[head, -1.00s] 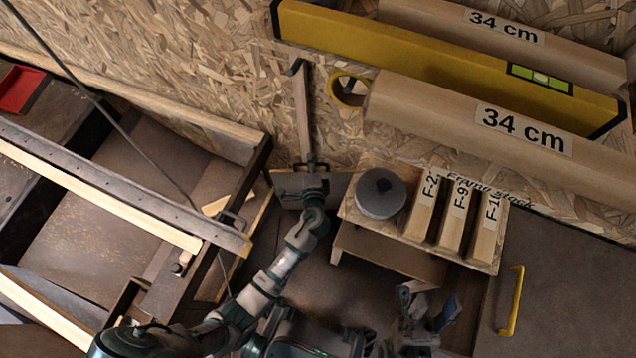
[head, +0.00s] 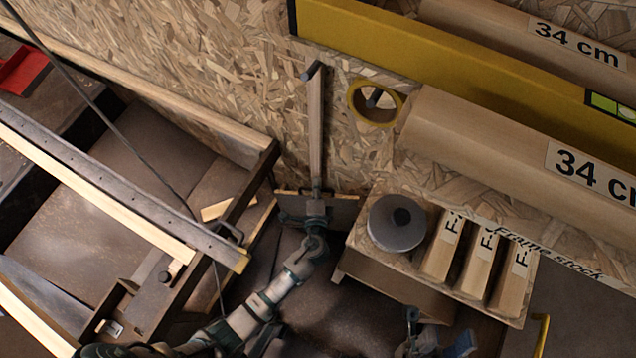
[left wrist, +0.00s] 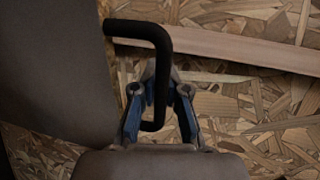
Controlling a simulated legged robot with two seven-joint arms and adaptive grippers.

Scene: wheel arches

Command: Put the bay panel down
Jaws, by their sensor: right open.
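The bay panel, a flat brown board (head: 344,212), stands low against the chipboard wall in the head view, partly hidden behind my left gripper (head: 316,207). In the left wrist view its brown face (left wrist: 50,65) fills the left side, and a bent black handle (left wrist: 135,29) sticks out from it. The fingers of my left gripper (left wrist: 162,85) lie on both sides of the handle and close in on it. Whether the panel touches the floor I cannot tell. My right gripper (head: 438,338) is open and empty at the bottom of the head view.
A small stand (head: 380,274) with a round grey weight (head: 397,222) and several labelled wooden blocks (head: 482,262) is close right of the panel. A wooden frame bench (head: 205,270) is to the left. A yellow level (head: 440,55) and thick "34 cm" beams (head: 490,130) are behind.

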